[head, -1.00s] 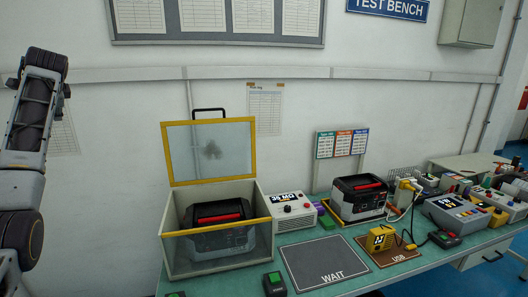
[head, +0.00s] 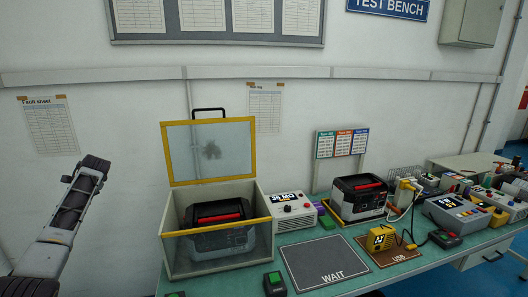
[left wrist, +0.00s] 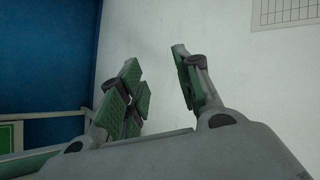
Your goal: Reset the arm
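My left arm (head: 72,222) shows at the left edge of the head view, beside the bench, with its links clear of everything on it. My right arm and gripper are in neither view.
An open-lidded case (head: 168,257) with a black and red unit inside stands at the bench's left. A meter box (head: 296,222), another power unit (head: 357,212), the WAIT mat (head: 318,265) and a yellow device (head: 380,238) lie rightward. The space left of the case is free.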

